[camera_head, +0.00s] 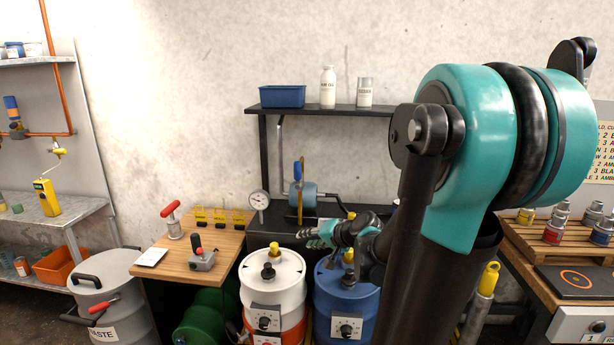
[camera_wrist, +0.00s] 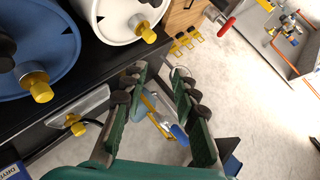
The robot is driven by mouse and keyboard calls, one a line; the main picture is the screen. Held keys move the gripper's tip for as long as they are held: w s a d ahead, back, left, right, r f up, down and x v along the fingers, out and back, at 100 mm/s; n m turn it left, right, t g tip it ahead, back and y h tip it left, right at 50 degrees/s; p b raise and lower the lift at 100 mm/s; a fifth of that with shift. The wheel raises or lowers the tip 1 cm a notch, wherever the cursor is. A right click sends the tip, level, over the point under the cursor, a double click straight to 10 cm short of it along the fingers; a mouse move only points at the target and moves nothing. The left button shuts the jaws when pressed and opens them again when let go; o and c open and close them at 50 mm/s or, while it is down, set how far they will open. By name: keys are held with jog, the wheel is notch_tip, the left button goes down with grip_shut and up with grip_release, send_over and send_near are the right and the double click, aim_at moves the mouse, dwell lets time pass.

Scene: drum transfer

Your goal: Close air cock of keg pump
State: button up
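A pump-like unit with a teal-blue round body (camera_head: 308,193) stands on the black bench. A blue upright handle (camera_head: 298,172) and a thin yellow pipe rise beside it. I cannot tell for sure which part is the air cock. In the wrist view, a blue part (camera_wrist: 179,135) and a yellow rod show between and beyond my fingers. My gripper (camera_head: 314,234) is in front of the bench, above the drums, fingers toward the left. In the wrist view my gripper (camera_wrist: 157,74) is open and empty, its fingers apart.
A white drum (camera_head: 273,277) and a blue drum (camera_head: 345,298) with yellow caps stand below my gripper. A dial gauge (camera_head: 260,200) stands left of the pump. A black shelf (camera_head: 384,111) is above. A wooden table (camera_head: 214,227) at left holds a red-handled clamp.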

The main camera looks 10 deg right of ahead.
aim_at(298, 175)
jog(key=w+d+r+m+t, duration=0.1)
jog(key=w+r, duration=0.1)
jog(key=w+d+r+m+t, duration=0.1)
jog(key=w+r, duration=0.1)
jog(key=w, duration=0.1)
jog(key=w+d+r+m+t, duration=0.1)
jog(key=w+r, duration=0.1)
jog(key=shift+w+d+m+t+y, duration=0.2)
jog(key=shift+w+m+t+y, duration=0.1)
jog(key=shift+m+y, duration=0.1)
jog(key=c, duration=0.5)
jog(key=w+d+r+m+t, duration=0.1)
jog(key=w+d, duration=0.1)
jog(key=w+d+r+m+t+h, duration=0.1)
jog(key=w+d+r+m, duration=0.1)
jog(key=w+d+r+m+t, duration=0.1)
jog(key=d+r+m, duration=0.1)
jog(key=shift+w+d+t, duration=0.2)
jog(key=shift+w+t, duration=0.1)
jog(key=shift+w, duration=0.1)
grip_shut()
jog(key=a+x, duration=0.2)
jog(key=x, duration=1)
jog(key=shift+a, duration=0.3)
